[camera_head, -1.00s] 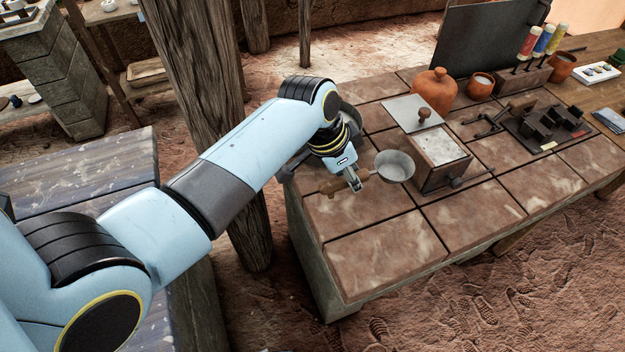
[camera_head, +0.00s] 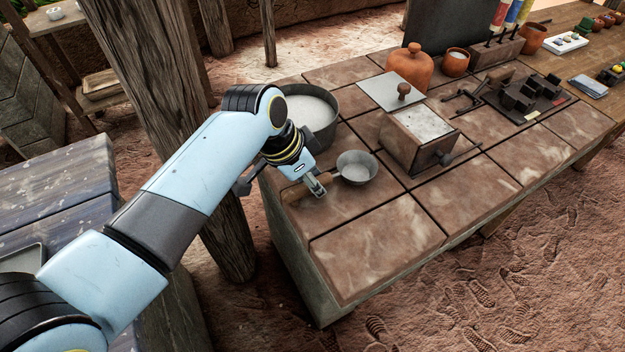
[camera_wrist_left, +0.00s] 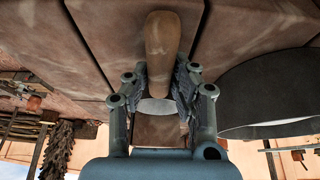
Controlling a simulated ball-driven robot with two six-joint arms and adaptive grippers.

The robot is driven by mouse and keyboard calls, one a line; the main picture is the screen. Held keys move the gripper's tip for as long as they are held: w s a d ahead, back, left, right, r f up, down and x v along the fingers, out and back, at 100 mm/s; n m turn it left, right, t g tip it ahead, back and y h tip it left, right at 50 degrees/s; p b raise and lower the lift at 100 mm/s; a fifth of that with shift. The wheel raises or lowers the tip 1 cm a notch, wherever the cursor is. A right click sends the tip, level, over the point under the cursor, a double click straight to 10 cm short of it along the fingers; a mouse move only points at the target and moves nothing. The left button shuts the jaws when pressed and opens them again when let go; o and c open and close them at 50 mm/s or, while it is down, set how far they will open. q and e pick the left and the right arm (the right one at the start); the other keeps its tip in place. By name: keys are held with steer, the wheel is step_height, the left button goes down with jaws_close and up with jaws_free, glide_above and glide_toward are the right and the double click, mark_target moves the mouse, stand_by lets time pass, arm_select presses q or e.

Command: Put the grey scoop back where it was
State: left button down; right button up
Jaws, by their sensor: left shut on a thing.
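The grey scoop has a round metal bowl (camera_head: 357,166) and a wooden handle (camera_head: 296,192). It is over the near left tiles of the tiled bench, with its bowl toward the wooden box. My left gripper (camera_head: 318,190) is shut on the scoop's handle. In the left wrist view the handle (camera_wrist_left: 162,45) stands between the two fingers (camera_wrist_left: 160,95), and part of the pale bowl (camera_wrist_left: 155,105) shows behind it. I cannot tell whether the scoop touches the tiles. My right gripper is in neither view.
A dark grey pot (camera_head: 327,132) with white contents stands just behind the left gripper. A wooden box with a crank (camera_head: 410,150) is right of the scoop. An orange lidded jar (camera_head: 409,70) stands behind. The front tiles (camera_head: 375,245) are clear.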

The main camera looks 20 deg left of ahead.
arm_select(q)
steer(key=c, duration=1.1)
jaws_free()
steer(key=shift+f, duration=0.1)
steer(key=p+v, duration=0.1)
steer(key=v, duration=1.1)
steer(key=shift+w, duration=0.1)
